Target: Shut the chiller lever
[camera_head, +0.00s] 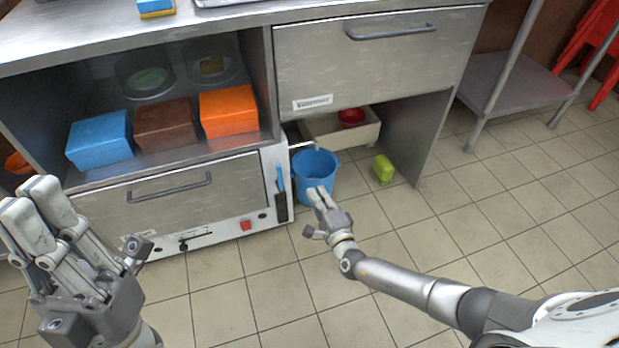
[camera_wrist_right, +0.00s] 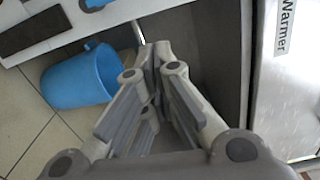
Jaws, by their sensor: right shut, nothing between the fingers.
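A blue-handled lever (camera_head: 281,180) stands upright on a dark plate on the white panel at the right end of the lower drawer. A short silver bar (camera_head: 303,145) sticks out to the right from that panel, higher up. I cannot tell from a label which is the chiller lever. My right gripper (camera_head: 322,192) is shut and empty, in front of the blue bucket and right of the blue handle. Its fingers meet at the tips in the right wrist view (camera_wrist_right: 158,52). My left gripper (camera_head: 32,198) is at the lower left, its fingers pointing up; its opening is unclear.
A blue bucket (camera_head: 315,175) stands under the counter, with a green block (camera_head: 383,168) to its right. A drawer labelled "Warmer" (camera_head: 375,60) is above. Blue (camera_head: 99,143), brown (camera_head: 165,125) and orange (camera_head: 229,111) boxes sit on the shelf. The tiled floor in front is clear.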

